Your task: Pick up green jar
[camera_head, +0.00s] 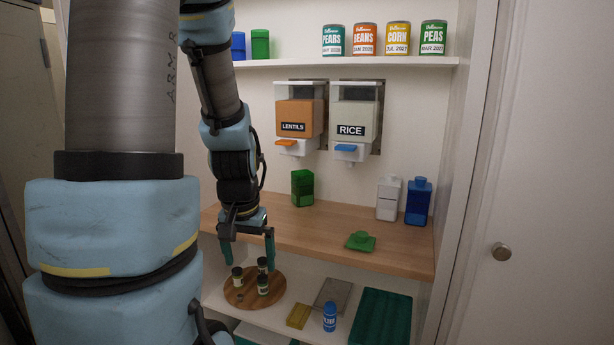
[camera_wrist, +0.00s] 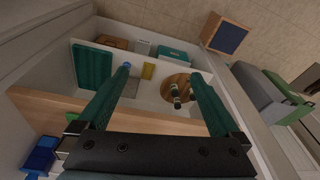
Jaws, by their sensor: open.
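A green jar (camera_head: 302,188) stands upright with no lid visible on the wooden counter (camera_head: 330,223), below the lentils dispenser, in the head view. A green lid with a knob (camera_head: 360,241) lies apart from it, near the counter's front edge. My gripper (camera_head: 249,256) is open and empty, fingers pointing down at the counter's front left, left of and nearer than the jar. In the wrist view my gripper's two teal fingers (camera_wrist: 160,82) are spread wide over the lower shelf. I cannot make out the jar in that view. Another green container (camera_head: 260,43) stands on the upper shelf.
White (camera_head: 388,198) and blue (camera_head: 418,202) lidded jars stand at the counter's right. Below, a round wooden tray (camera_head: 237,299) holds small jars near my fingers. Lentils (camera_head: 295,118) and rice (camera_head: 352,120) dispensers hang above the counter. Cans line the upper shelf.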

